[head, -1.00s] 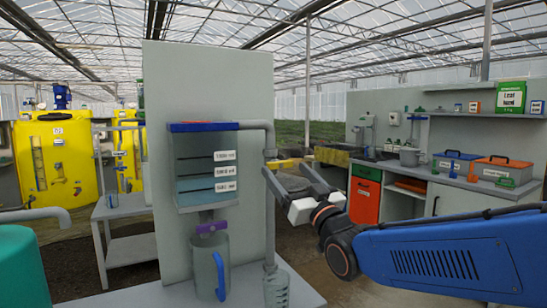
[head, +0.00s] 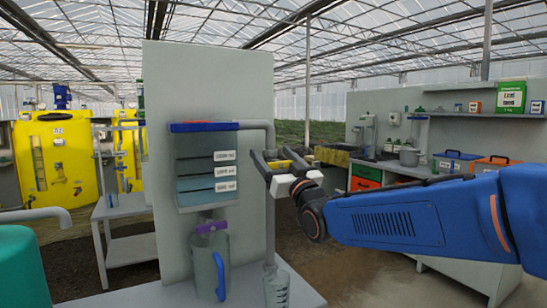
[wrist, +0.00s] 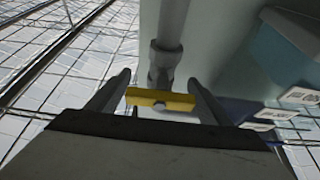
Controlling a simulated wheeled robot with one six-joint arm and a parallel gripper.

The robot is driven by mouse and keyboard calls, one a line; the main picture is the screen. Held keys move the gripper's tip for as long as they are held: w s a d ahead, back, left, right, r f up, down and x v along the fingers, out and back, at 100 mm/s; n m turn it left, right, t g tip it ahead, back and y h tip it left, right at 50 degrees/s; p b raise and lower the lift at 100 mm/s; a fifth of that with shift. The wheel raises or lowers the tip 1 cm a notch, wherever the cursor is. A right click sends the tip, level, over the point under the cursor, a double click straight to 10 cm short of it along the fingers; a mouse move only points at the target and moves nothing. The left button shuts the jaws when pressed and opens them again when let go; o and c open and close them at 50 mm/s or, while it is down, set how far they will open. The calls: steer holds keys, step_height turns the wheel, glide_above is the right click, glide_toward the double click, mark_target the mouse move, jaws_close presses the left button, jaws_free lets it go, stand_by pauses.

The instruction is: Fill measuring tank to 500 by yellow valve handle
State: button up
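The measuring tank (head: 207,150) is a clear box with a blue rim on the grey panel, with three white labels, the lowest apparently 500. Bluish liquid seems to fill its lower part; I cannot read the exact level. The yellow valve handle (wrist: 160,101) is a short bar on a grey pipe, lying crosswise in the wrist view. My gripper (head: 268,160) is open at the pipe right of the tank. In the wrist view its fingers stand on either side of the handle, close to its ends; contact is unclear. Its fingers partly hide the handle in the head view.
A purple handle (head: 211,227) sits under the tank, above a grey jug (head: 208,263) with a blue handle. The grey panel (head: 165,100) stands close to my gripper. A workbench stands at right.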

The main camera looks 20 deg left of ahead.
steer(key=c, duration=0.7)
steer(key=shift+s+a+n+g+y, duration=0.1)
steer(key=shift+n+g+y, duration=0.3)
steer(key=shift+n, duration=0.75)
steer(key=shift+s+a+n+g+y, duration=0.1)
steer(key=shift+n+g+y, duration=0.3)
steer(key=shift+n, duration=0.75)
steer(key=shift+c, duration=0.2)
steer(key=o, duration=1.1)
steer(key=shift+c, duration=0.2)
steer(key=shift+d, duration=0.15)
steer(key=v, duration=1.7)
steer(key=shift+s+d+r, duration=0.15)
